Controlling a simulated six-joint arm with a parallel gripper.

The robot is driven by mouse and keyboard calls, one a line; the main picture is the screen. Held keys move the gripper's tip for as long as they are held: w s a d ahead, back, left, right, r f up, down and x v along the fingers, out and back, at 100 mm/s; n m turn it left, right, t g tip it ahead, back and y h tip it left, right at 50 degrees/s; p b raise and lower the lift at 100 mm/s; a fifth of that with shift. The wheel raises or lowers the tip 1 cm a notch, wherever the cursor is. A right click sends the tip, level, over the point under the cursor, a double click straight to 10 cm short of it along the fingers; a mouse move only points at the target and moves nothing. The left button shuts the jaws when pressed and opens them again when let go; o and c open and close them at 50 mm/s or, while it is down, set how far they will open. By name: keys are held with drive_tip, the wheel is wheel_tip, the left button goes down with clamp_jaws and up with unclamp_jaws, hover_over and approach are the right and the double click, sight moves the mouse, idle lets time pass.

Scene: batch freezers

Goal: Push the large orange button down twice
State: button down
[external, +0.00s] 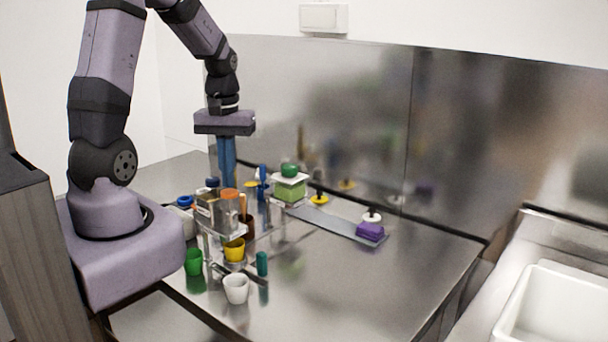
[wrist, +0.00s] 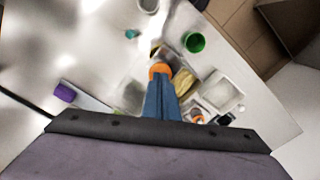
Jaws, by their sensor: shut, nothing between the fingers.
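The large orange button (external: 229,194) is a round orange cap on top of a clear-sided dispenser (external: 226,216) in the middle of the worktop. In the wrist view the orange button (wrist: 159,70) shows just beyond my fingertips, partly covered by them. My gripper (external: 228,180) has long blue fingers pointing straight down, shut and empty. Its fingertips (wrist: 160,78) are over or right behind the button; I cannot tell whether they touch it. A yellow cup (external: 235,250) stands below the front of the dispenser.
A green-capped container (external: 289,187) stands behind to the right. A green cup (external: 193,262), a white cup (external: 236,289) and a teal piece (external: 262,263) stand in front. The worktop's right side is clear.

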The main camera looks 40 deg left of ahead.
sight(230, 191)
drive_tip(key=shift+f, duration=0.15)
drive_tip(key=shift+f+b, duration=0.85)
drive_tip(key=shift+f, duration=0.8)
drive_tip(key=shift+r, duration=0.15)
drive_tip(key=shift+r+p, duration=1.65)
wheel_tip(230, 191, up, 5)
drive_tip(key=p, duration=0.4)
drive_tip(key=shift+p, duration=0.35)
